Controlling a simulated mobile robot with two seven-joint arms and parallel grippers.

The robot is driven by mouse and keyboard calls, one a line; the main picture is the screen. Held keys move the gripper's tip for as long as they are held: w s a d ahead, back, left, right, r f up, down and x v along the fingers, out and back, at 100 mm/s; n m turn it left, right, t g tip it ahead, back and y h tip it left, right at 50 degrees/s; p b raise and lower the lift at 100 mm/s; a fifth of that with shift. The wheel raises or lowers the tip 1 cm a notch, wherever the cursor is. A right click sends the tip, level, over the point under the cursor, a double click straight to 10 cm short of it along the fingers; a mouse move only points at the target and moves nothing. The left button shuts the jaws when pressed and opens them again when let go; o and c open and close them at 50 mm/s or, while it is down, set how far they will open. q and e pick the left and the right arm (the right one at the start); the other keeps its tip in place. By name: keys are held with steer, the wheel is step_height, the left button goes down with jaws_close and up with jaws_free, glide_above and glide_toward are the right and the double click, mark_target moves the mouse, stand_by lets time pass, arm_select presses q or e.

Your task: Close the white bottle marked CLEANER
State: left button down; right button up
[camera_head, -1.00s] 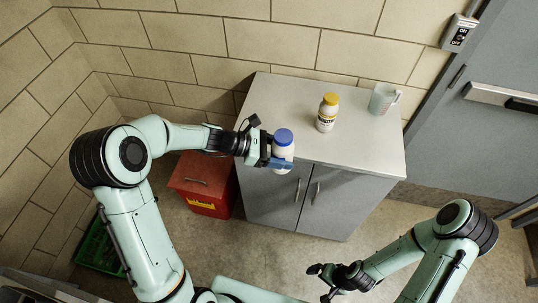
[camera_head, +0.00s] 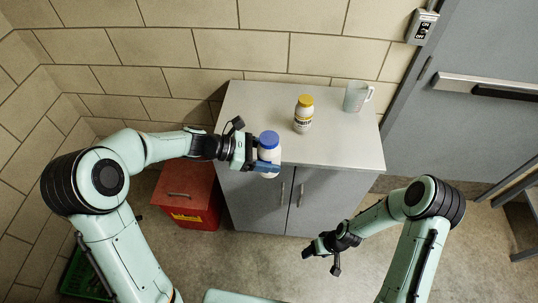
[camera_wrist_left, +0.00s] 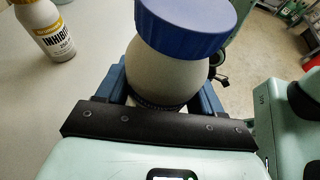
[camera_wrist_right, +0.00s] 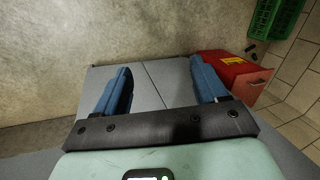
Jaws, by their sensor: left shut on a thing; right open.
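A white bottle with a blue cap (camera_head: 269,140) is held by my left gripper (camera_head: 262,166) at the left front of the grey cabinet top. The left wrist view shows the blue cap (camera_wrist_left: 186,28) sitting on the bottle's top, and the white body (camera_wrist_left: 160,75) between the blue fingers. The cap looks seated, but I cannot tell if it is tight. No CLEANER marking shows; the bottle's label side is hidden. My right gripper (camera_head: 312,250) is low in front of the cabinet, empty. In the right wrist view its two blue fingers (camera_wrist_right: 160,88) are spread apart.
A yellow-capped white bottle (camera_head: 303,115), labelled INHIBITOR in part, and a clear measuring jug (camera_head: 356,97) stand on the cabinet top (camera_head: 335,148). A red bin (camera_head: 188,194) stands on the floor left of the cabinet. The cabinet top's right front is clear.

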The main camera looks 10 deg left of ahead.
steer(key=w+a+r+n+g+h, duration=0.1)
steer(key=w+a+r+n, duration=0.2)
steer(key=w+r+n, duration=0.7)
steer(key=w+a+r+n+g+h, duration=0.1)
steer(key=w+a+r+n, duration=0.2)
steer(key=w+r+n, duration=0.7)
step_height(320, 180, up, 32)
steer(key=f+n+t+h, duration=0.1)
steer(key=n+t+h, duration=0.15)
steer(key=n, duration=1.05)
glide_above(269, 137)
steer(key=shift+w+d+r+t+y, duration=0.15)
steer(key=shift+r+t+y, duration=0.1)
steer(key=shift+y, duration=0.2)
steer(key=shift+s+r, duration=0.25)
steer(key=shift+r, duration=0.1)
steer(key=shift+f, duration=0.15)
steer(key=shift+f, duration=3.85)
